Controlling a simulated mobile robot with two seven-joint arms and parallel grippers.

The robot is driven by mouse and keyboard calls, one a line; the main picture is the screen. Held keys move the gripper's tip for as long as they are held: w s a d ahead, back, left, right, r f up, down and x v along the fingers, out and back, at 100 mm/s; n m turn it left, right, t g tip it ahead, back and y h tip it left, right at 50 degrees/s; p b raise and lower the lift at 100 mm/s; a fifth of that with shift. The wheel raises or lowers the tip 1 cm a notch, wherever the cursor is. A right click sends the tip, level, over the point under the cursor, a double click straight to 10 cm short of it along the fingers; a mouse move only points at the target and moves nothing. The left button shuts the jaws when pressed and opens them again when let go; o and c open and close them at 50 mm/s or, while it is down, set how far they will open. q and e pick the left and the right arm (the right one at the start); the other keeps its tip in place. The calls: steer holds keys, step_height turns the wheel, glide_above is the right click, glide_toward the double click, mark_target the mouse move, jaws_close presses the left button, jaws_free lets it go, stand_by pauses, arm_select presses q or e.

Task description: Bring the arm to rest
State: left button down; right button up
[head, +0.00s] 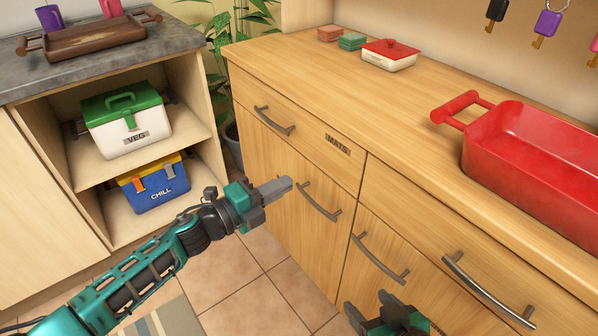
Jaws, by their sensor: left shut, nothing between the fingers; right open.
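My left gripper (279,189) is shut and empty. Its arm comes in from the lower left, and the gripper hangs in front of the wooden cabinet doors (290,205), left of a door handle (322,203). From this view I cannot tell whether it touches the door. My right gripper (368,308) is open and empty at the bottom edge, in front of the lower cabinet doors. Most of my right arm is out of view.
A red basin (520,150) stands on the wooden counter at right. A red-lidded dish (389,55) and sponges (352,41) sit farther back. Left shelves hold a VEG box (127,132) and a CHILL box (155,190). Handles protrude from the cabinet.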

arm_select(q)
steer(key=s+a+f+n+y+p, duration=0.2)
steer(key=s+a+n+y+p, duration=0.3)
steer(key=s+a+n, duration=0.3)
steer(key=s+a+f+n+y+p, duration=0.2)
steer(key=s+a+n+y+p, duration=0.3)
steer(key=s+n, duration=0.9)
steer(key=a+n+y, duration=0.3)
steer(key=n, duration=0.1)
steer(key=shift+a+f+n+t, duration=0.2)
steer(key=shift+a+n+t, duration=0.1)
steer(key=shift+a+t, duration=0.1)
arm_select(e)
steer(key=s+d+r, duration=0.1)
steer(key=d+r, duration=0.2)
steer(key=r, duration=0.3)
steer(key=shift+r+h, duration=0.3)
steer(key=shift+h, duration=0.1)
